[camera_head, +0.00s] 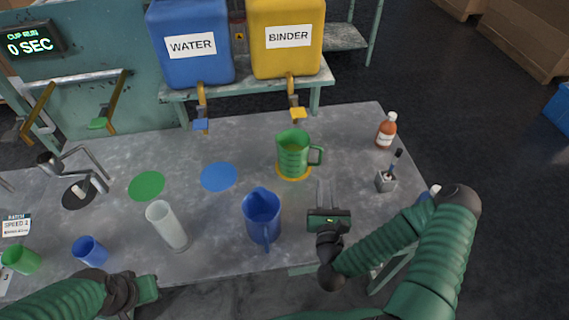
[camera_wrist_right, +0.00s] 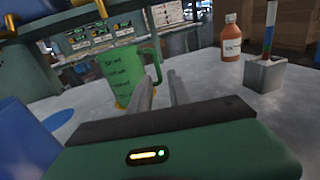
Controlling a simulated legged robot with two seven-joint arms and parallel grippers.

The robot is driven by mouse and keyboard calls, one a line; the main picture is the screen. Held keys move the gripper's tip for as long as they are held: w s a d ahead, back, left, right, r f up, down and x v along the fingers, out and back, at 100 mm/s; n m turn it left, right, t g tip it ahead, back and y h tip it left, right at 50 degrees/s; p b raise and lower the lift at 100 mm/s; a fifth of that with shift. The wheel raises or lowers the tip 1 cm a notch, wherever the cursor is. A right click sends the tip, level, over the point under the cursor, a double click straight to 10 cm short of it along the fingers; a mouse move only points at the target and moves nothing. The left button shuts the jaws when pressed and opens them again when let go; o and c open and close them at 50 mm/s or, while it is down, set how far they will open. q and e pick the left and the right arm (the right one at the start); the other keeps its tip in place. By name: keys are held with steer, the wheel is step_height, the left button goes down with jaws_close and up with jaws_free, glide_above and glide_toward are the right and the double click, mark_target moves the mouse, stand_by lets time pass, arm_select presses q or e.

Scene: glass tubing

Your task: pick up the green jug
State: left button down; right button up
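The green jug (camera_head: 292,155) stands upright on a yellow disc under the binder tank, its handle to the right. It also shows in the right wrist view (camera_wrist_right: 118,75), handle on the right, just beyond the fingertips. My right gripper (camera_head: 324,188) is in front of the jug and to its right, fingers pointing at the handle side. In the right wrist view its two fingers (camera_wrist_right: 160,82) are apart with nothing visible between them. My left gripper (camera_head: 148,288) is at the table's front left; its fingers are not clear.
A blue jug (camera_head: 262,217) stands just left of my right gripper. A clear cylinder (camera_head: 167,226), a blue cup (camera_head: 90,251) and a green cup (camera_head: 20,260) stand further left. A brown bottle (camera_head: 386,132) and a grey holder (camera_head: 386,181) stand right. The binder tap (camera_head: 297,108) is behind the jug.

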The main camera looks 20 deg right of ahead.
mark_target(321, 155)
steer(key=x, duration=0.6)
steer(key=a+x, duration=0.1)
steer(key=x, duration=0.3)
steer(key=shift+w+r, duration=0.15)
steer(key=shift+r, duration=0.05)
steer(key=x, duration=0.6)
steer(key=shift+w+d+f, duration=0.1)
steer(key=shift+d+f, duration=0.05)
steer(key=shift+d, duration=0.05)
steer(key=shift+a, duration=0.15)
steer(key=shift+c, duration=0.3)
jaws_close()
